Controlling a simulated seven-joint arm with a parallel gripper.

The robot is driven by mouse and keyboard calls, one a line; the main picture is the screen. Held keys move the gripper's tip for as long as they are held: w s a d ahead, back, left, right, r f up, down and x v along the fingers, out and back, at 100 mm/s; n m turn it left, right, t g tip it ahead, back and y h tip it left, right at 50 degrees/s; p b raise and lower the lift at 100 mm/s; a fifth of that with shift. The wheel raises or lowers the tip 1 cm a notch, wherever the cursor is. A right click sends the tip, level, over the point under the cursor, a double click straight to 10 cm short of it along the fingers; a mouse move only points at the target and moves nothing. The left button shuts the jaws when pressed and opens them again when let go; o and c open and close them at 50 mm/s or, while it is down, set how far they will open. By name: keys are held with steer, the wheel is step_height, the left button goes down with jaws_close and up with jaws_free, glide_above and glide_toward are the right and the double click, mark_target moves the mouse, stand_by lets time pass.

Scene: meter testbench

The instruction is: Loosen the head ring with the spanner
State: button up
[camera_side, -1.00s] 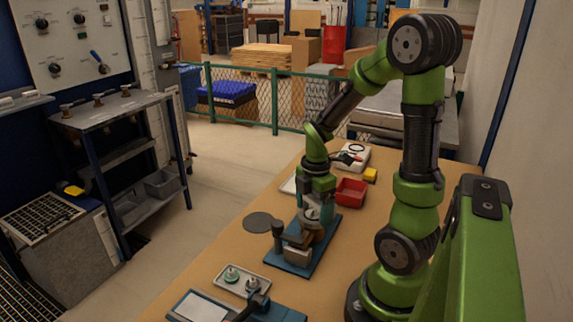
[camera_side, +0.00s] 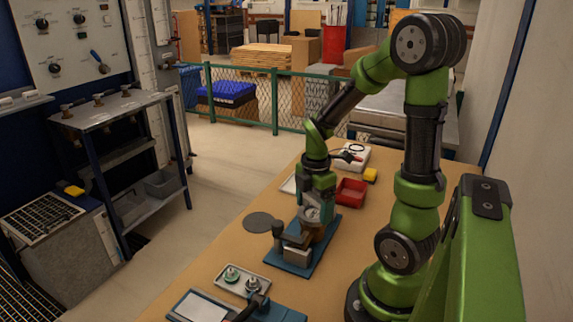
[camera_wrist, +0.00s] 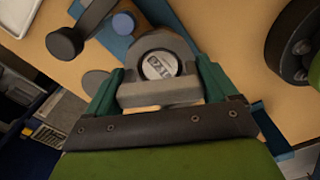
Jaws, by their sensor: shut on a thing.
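My gripper (camera_side: 316,196) points down over the blue fixture plate (camera_side: 290,262) on the bench. In the wrist view its two green fingers are shut on the grey spanner (camera_wrist: 158,94), gripping its block from both sides. The spanner's rounded ring lies around the pale meter dial (camera_wrist: 159,65), which shows dark digits. The head ring is mostly hidden under the spanner, and I cannot tell how fully the spanner is seated.
A dark clamp post (camera_side: 277,229) stands close left of the meter. A small tray with round parts (camera_side: 240,280) is in front. A grey disc (camera_side: 258,222) lies left.

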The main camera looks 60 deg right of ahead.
mark_target(314, 197)
steer(key=shift+r, duration=0.4)
stand_by(0.4)
steer(key=shift+r, duration=1.9)
steer(key=shift+f, duration=0.1)
